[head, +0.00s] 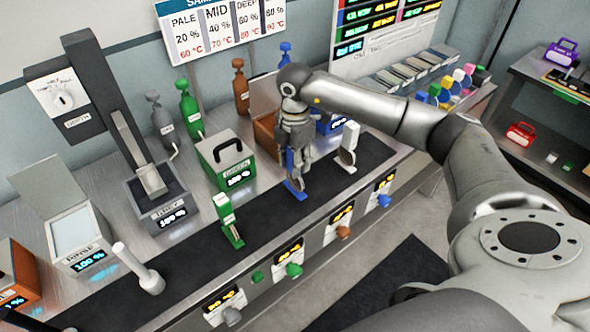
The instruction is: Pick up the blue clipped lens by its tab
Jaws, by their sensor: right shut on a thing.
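The blue clipped lens (296,190) is at the middle of the dark mat, with its blue clip upright and its lower end at or just above the mat. My right gripper (292,160) comes down from above and is shut on the blue tab. The fingers hide most of the tab and part of the lens. Whether the lower end touches the mat is hard to tell. My left gripper is not in view.
A green clipped piece (229,222) and a white clipped lens (348,150) stand on the mat (190,262) on either side. The green tank (222,160) is behind, left of my gripper. A white handle (140,268) stands at front left. Coloured knobs line the front edge.

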